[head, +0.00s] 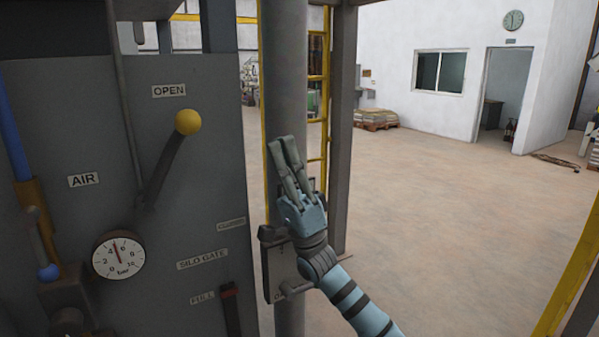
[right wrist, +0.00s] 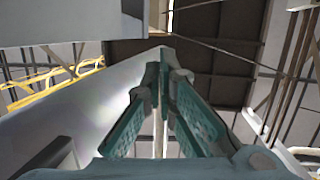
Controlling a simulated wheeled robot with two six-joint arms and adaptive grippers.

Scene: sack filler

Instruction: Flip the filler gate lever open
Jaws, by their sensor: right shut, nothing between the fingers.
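The gate lever (head: 165,165) is a dark bar with a yellow ball knob (head: 188,122), on the grey panel in the head view. It slants up and to the right from its pivot; the knob is just below and right of the OPEN label (head: 169,91). The CLOSED label (head: 231,223) is lower right, away from the knob. My right gripper (head: 284,152) is right of the knob and clear of it, pointing up, shut and empty. The right wrist view shows its fingertips (right wrist: 163,68) together, with no lever visible there. My left gripper is not in view.
A grey post (head: 285,70) stands behind my right gripper, with a dark box (head: 281,270) low on it. The panel carries a pressure gauge (head: 118,257) and a SILO GATE label (head: 202,259). Open floor (head: 460,210) lies to the right.

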